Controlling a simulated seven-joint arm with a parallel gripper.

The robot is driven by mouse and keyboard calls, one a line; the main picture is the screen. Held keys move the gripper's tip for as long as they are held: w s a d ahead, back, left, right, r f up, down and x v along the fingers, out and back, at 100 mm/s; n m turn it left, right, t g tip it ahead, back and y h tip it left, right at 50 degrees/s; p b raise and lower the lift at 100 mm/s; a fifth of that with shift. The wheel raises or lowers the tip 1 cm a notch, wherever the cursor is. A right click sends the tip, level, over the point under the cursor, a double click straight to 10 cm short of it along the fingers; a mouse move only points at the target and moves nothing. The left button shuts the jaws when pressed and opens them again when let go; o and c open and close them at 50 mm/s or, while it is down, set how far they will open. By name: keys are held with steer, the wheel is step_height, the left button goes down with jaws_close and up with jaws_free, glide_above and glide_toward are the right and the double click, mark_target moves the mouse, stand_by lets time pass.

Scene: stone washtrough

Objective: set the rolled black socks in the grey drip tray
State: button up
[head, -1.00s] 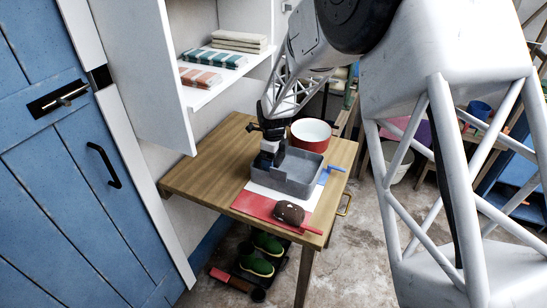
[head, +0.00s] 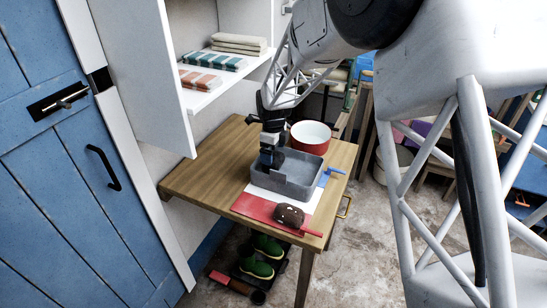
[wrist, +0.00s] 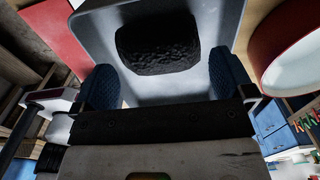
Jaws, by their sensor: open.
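The rolled black socks (wrist: 158,42) show in the wrist view as a dark, rough lump against the pale floor of the grey drip tray (wrist: 92,18). In the head view the tray (head: 300,192) stands on the wooden table, and my gripper (head: 268,160) is over its left end. There the socks are hard to tell from the dark jaws. In the wrist view my gripper (wrist: 163,72) is open, its two blue-padded fingers apart. The socks lie just beyond and between the fingertips, with a gap at each side.
A red and white bowl (head: 310,136) stands behind the tray. A brown lump (head: 289,214) lies on a red mat (head: 252,207) in front. A blue-handled item (head: 331,172) is at the tray's right. The table's left part (head: 205,180) is clear. A white shelf (head: 213,85) hangs above left.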

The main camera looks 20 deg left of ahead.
mark_target(274, 155)
step_height(274, 155, up, 8)
stand_by(0.4)
stand_by(0.8)
steer(key=s+d+r+n, duration=0.3)
steer(key=d+r, duration=0.2)
steer(key=d, duration=0.5)
steer(key=s+d+r+n+t, duration=0.1)
steer(key=s+d+r+n, duration=0.2)
steer(key=d, duration=0.8)
steer(key=s+d+r+n, duration=0.2)
steer(key=s+d+r, duration=0.3)
steer(key=d, duration=0.5)
steer(key=s+d+n+t, duration=0.1)
steer(key=s+d+n, duration=0.8)
steer(key=s+d, duration=1.1)
steer(key=s, duration=0.4)
steer(key=shift+d+r+n+t, duration=0.2)
steer(key=shift+d+n+t, duration=0.1)
steer(key=shift+d+n, duration=0.1)
